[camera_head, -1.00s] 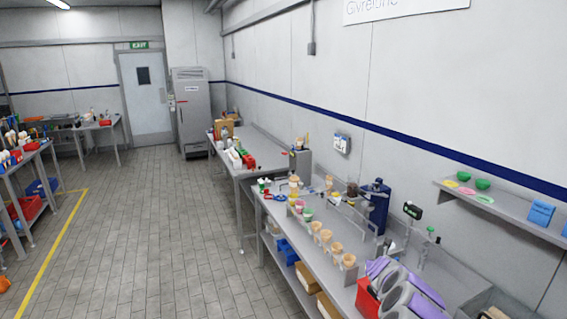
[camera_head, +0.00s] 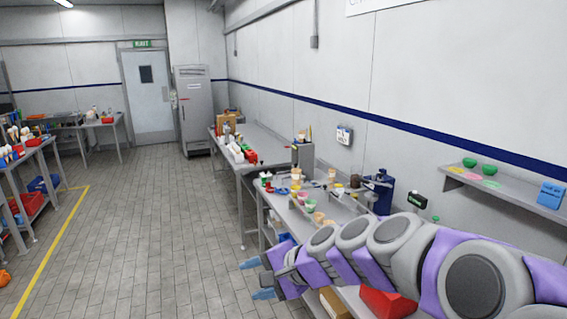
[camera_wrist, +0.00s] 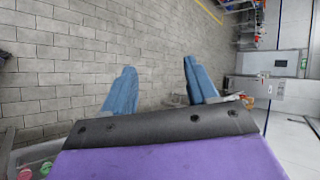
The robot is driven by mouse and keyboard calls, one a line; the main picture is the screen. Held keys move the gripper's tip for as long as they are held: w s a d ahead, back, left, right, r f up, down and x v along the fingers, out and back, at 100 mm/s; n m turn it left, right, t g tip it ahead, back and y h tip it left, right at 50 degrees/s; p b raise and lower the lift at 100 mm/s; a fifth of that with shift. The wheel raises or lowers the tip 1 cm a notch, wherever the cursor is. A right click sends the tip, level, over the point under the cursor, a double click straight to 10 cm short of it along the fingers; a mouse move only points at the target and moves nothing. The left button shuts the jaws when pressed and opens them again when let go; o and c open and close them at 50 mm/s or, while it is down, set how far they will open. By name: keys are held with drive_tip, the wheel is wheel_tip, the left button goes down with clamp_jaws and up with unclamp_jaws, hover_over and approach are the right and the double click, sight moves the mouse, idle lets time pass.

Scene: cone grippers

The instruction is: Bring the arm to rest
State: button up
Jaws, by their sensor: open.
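My gripper (camera_head: 258,279) is at the end of my purple and grey arm, which reaches across the lower right of the head view. The gripper is out past the near edge of the long workbench, over the floor. Its two blue fingers stand apart with nothing between them. In the wrist view the open fingers (camera_wrist: 160,85) show against grey floor tiles. The arm hides much of the near part of the bench.
The workbench (camera_head: 262,199) along the right wall holds cones in a rack (camera_head: 318,217) and a dark blue machine (camera_head: 380,190). A red bin (camera_head: 388,303) shows beneath my arm. A wall shelf (camera_head: 510,184) holds green bowls. The tiled floor (camera_head: 150,225) to the left is clear.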

drive_tip(key=s+d+f+n+g+h+b, duration=0.1)
drive_tip(key=s+d+f+n+g+h, duration=0.3)
drive_tip(key=s, duration=0.6)
drive_tip(key=s+d+f+n+h+b, duration=0.1)
drive_tip(key=s+d+f+n, duration=0.1)
drive_tip(key=s+f, duration=0.55)
drive_tip(key=s+d+f+n+g+h+b, duration=0.1)
drive_tip(key=s+d+f+h, duration=0.1)
drive_tip(key=s+d, duration=0.4)
drive_tip(key=s+d+f+n+g+h, duration=0.1)
drive_tip(key=s+d+h, duration=0.1)
drive_tip(key=s+d, duration=0.4)
drive_tip(key=shift+s+d+f+h+b, duration=0.15)
drive_tip(key=shift+s+f+h+b, duration=0.2)
drive_tip(key=shift+s, duration=0.9)
